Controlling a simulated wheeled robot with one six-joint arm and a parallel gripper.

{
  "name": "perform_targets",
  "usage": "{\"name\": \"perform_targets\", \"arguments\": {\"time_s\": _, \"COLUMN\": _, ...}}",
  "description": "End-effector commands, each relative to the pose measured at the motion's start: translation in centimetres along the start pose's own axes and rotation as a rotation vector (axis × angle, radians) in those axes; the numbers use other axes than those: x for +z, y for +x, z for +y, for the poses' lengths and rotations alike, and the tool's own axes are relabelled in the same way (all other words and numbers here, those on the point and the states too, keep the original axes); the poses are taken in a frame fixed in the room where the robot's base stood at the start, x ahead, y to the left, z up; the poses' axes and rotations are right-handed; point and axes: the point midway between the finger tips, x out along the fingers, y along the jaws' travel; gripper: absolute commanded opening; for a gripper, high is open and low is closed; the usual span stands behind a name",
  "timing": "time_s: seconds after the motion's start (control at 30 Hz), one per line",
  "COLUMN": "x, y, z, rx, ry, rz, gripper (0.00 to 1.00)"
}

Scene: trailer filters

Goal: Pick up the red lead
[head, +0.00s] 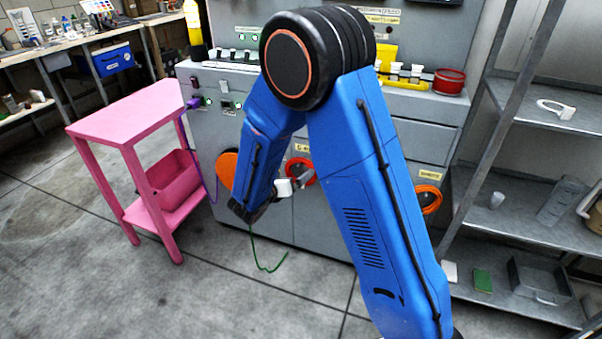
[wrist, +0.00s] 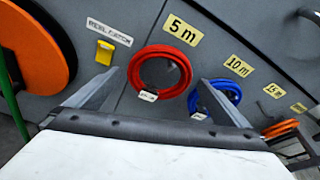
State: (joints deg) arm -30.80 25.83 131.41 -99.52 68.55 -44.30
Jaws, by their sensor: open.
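The red lead (wrist: 135,74) is a coiled ring hanging on the grey cabinet front under a yellow "5 m" label, with a small white tag at its lower edge. In the wrist view it appears between the fingertips of my gripper (wrist: 159,80). My gripper is open and empty, facing the coil; the remaining distance is hard to tell. In the head view the red lead (head: 300,160) shows partly behind my gripper (head: 303,184).
A blue coil (wrist: 233,89) hangs right of the red lead, partly behind my right finger. An orange coil (wrist: 282,128) hangs farther right. A large orange disc (wrist: 35,50) and a yellow tab (wrist: 105,52) are left. A pink table (head: 140,112) and metal shelves (head: 525,220) flank the cabinet.

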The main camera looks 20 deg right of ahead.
Motion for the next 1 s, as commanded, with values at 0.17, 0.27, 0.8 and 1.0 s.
{"name": "perform_targets", "arguments": {"time_s": 0.17, "x": -0.1, "y": 1.4, "z": -0.1, "rx": -0.002, "ry": -0.001, "rz": 0.001, "gripper": 1.0}}
{"name": "perform_targets", "arguments": {"time_s": 0.27, "x": -0.1, "y": 2.9, "z": -0.1, "rx": -0.003, "ry": -0.001, "rz": 0.002, "gripper": 1.0}}
{"name": "perform_targets", "arguments": {"time_s": 0.8, "x": 0.0, "y": 5.0, "z": -0.1, "rx": 0.0, "ry": 0.0, "rz": 0.0, "gripper": 0.71}}
{"name": "perform_targets", "arguments": {"time_s": 1.0, "x": 0.1, "y": 5.0, "z": -0.1, "rx": 0.0, "ry": 0.0, "rz": 0.0, "gripper": 0.63}}
